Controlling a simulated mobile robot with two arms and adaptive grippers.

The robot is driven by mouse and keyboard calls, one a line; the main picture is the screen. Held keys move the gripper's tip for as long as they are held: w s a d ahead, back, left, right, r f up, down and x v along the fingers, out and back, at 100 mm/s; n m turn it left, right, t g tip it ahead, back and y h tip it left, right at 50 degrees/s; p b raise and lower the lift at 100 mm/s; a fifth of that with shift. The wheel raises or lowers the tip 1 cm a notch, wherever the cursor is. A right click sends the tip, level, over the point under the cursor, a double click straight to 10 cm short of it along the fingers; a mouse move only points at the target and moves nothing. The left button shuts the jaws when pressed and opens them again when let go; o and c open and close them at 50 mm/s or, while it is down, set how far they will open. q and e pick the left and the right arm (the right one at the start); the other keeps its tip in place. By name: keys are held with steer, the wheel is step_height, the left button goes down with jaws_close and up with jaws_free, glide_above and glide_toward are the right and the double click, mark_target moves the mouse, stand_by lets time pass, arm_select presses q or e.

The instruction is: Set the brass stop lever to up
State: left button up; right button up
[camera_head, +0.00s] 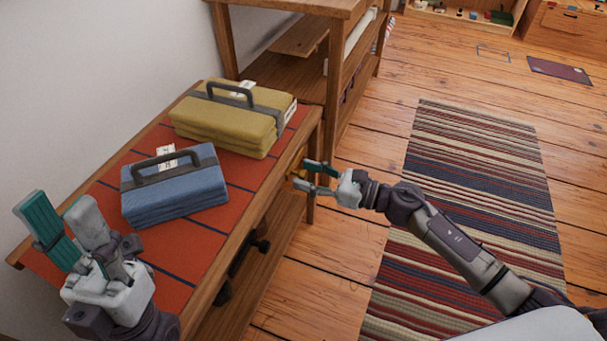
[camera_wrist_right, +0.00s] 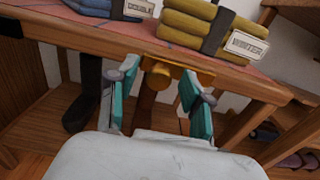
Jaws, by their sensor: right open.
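In the head view only a small brass patch (camera_head: 299,172) shows, partly hidden by the gripper. I cannot tell its setting for sure. My right gripper (camera_head: 311,176) is open at the table edge. My left gripper (camera_head: 60,215) is raised at the table's near left end, open and empty.
A blue folded bundle (camera_head: 172,188) and a yellow one (camera_head: 230,118), both strapped and handled, lie on the red-topped table (camera_head: 92,228). A wooden shelf unit (camera_head: 335,80) stands behind. A striped rug (camera_head: 470,190) covers the floor to the right.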

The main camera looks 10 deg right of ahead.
steer(key=shift+w+a, duration=0.35)
steer(key=shift+a, duration=0.2)
jaws_close()
